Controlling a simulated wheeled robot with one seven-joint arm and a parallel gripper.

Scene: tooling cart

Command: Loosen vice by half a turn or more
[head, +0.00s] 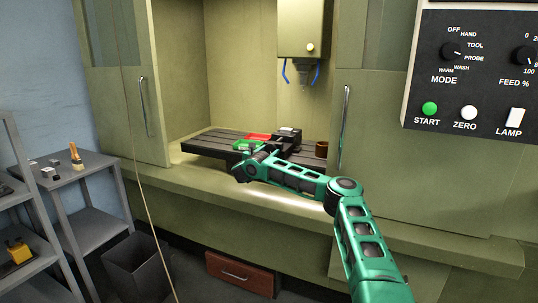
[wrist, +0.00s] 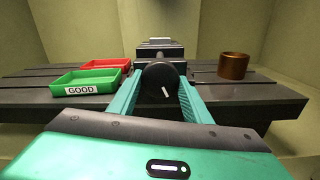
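The vice (head: 285,143) is dark and stands on the slotted table inside the machine. In the wrist view its round black handle knob (wrist: 160,86) faces me, with a short white mark tilted a little from upright. My gripper (wrist: 162,88) has one teal finger on each side of the knob. No gap shows between the fingertips and the knob's edges, so it looks shut on the knob. The vice's jaws (wrist: 160,46) show behind the knob, and part of the body is hidden. In the head view my gripper (head: 262,158) reaches the vice's front, and its fingers are hard to make out.
A green tray (wrist: 87,83) labelled GOOD and a red tray (wrist: 106,65) lie left of the vice. A brown cup (wrist: 233,67) stands to the right. The machine's doors (head: 128,110) are on both sides of the opening. A control panel (head: 475,75) hangs at right.

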